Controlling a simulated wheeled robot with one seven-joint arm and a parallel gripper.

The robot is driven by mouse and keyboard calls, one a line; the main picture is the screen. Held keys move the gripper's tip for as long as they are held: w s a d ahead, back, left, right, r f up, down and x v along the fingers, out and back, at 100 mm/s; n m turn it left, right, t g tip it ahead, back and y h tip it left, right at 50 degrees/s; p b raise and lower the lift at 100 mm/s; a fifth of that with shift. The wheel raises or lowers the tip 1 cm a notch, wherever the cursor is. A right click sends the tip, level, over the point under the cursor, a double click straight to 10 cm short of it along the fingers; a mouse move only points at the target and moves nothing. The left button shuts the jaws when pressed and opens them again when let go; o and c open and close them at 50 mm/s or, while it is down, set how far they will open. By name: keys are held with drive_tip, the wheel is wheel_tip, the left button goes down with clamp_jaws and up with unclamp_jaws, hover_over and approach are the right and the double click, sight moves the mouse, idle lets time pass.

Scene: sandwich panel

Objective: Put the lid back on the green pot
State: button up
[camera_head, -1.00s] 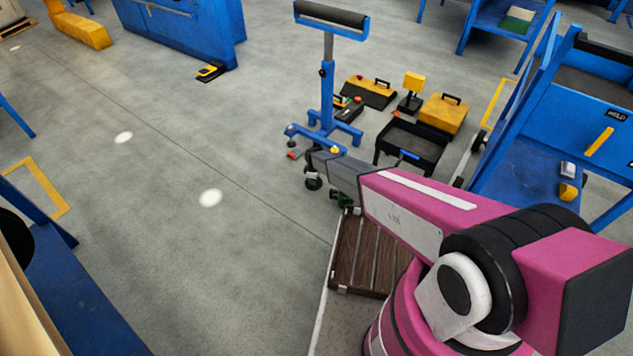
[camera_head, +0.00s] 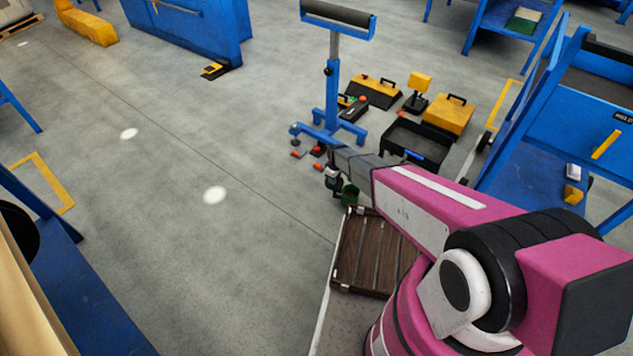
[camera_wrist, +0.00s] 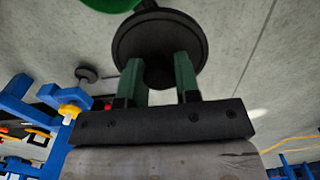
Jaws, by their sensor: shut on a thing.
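The round dark lid (camera_wrist: 150,35) is ahead of my gripper (camera_wrist: 159,65) in the wrist view. My green fingers are shut on the lid's knob, which is partly hidden between them. The lid is off to one side of the pot. The height gap between lid and pot cannot be told.
A blue roller stand (camera_head: 330,100) is close beyond my gripper. A black open tray (camera_head: 415,145), a yellow toolbox (camera_head: 449,115) and a black-and-yellow case (camera_head: 374,92) are on the floor behind. A blue workbench (camera_head: 540,150) is at right.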

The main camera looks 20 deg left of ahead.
drive_tip(key=d+r+m, duration=0.2)
drive_tip(key=d+m, duration=0.1)
drive_tip(key=d, duration=0.6)
drive_tip(key=shift+w+a+f, duration=0.1)
drive_tip(key=shift+w+f, duration=0.05)
drive_tip(key=shift+f, duration=1.35)
drive_tip(key=shift+w+a+f, duration=0.1)
drive_tip(key=shift+w+f, duration=0.05)
drive_tip(key=shift+f, duration=1.35)
drive_tip(key=shift+f, duration=0.15)
drive_tip(key=o, duration=1.4)
drive_tip(key=shift+o, duration=0.2)
wheel_tip(320, 180, up, 7)
clamp_jaws()
